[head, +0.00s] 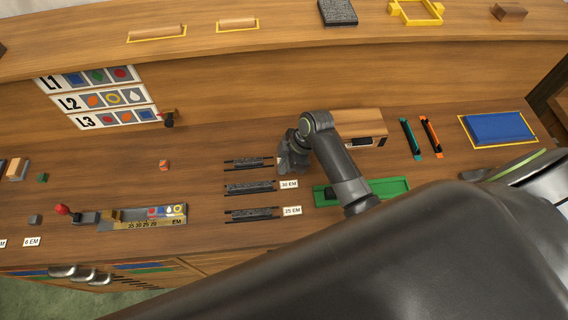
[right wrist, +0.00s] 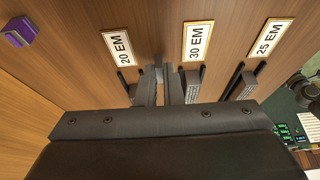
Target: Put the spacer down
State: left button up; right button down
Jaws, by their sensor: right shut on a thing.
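My right gripper (head: 290,160) is low over the bench, just right of the spacer racks. In the right wrist view its two fingers (right wrist: 165,88) are shut on a thin grey piece, the spacer (right wrist: 159,72), of which only a little shows between the fingertips. The fingers are between the 20 EM label (right wrist: 118,47) and the 30 EM label (right wrist: 195,41). The head view shows three dark racks: the top one (head: 248,163), the 30 EM one (head: 250,187) and the 25 EM one (head: 252,214). I cannot tell whether the spacer touches the bench.
A composing stick (head: 145,215) with a red knob lies to the left. A green tray (head: 390,188) is right of the racks, partly behind my arm. A wooden block (head: 360,125) and a blue block (head: 497,127) are farther back. A 25 EM label (right wrist: 268,38) shows at right.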

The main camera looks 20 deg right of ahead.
jog(key=shift+f, duration=0.35)
jog(key=shift+f, duration=0.1)
jog(key=c, duration=1.6)
grip_release()
